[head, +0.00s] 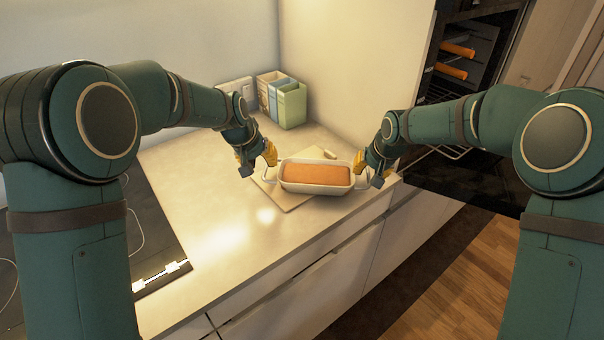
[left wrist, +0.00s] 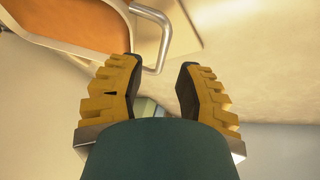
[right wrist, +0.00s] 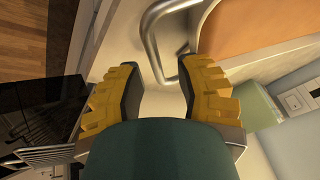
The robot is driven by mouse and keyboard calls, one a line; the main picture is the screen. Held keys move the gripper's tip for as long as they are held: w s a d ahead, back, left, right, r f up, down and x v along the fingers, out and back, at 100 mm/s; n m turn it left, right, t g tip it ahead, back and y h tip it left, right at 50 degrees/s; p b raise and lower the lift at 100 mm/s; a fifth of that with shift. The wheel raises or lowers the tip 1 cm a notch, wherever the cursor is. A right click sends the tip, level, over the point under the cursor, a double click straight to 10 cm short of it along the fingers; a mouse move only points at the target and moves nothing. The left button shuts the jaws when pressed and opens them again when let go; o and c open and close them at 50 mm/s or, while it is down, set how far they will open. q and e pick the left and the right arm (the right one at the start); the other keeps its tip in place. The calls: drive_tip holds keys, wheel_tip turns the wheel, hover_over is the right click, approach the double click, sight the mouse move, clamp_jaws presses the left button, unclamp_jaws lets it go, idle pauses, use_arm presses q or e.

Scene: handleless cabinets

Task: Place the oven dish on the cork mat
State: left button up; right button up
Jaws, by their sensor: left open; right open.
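The white oven dish (head: 316,188) with an orange-brown filling and metal end handles sits on the counter's far part, over a flat pale beige mat (head: 291,199), probably the cork mat. Neither gripper is closed on anything.
Several upright boxes or canisters (head: 292,105) stand in the back corner near the wall. A dark hob (head: 158,235) lies at the left. An open oven (head: 465,70) with racks and orange items is at the right.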

drive_tip(key=shift+r, duration=0.15)
use_arm(q)
drive_tip(key=v, duration=0.8)
drive_tip(key=shift+s+r, duration=0.15)
drive_tip(key=shift+r, duration=0.25)
use_arm(e)
drive_tip(key=v, duration=1.2)
drive_tip(key=shift+d, duration=0.1)
use_arm(q)
drive_tip(key=shift+s+f, duration=0.1)
use_arm(e)
drive_tip(key=shift+s+f, duration=0.1)
drive_tip(key=shift+f, duration=0.1)
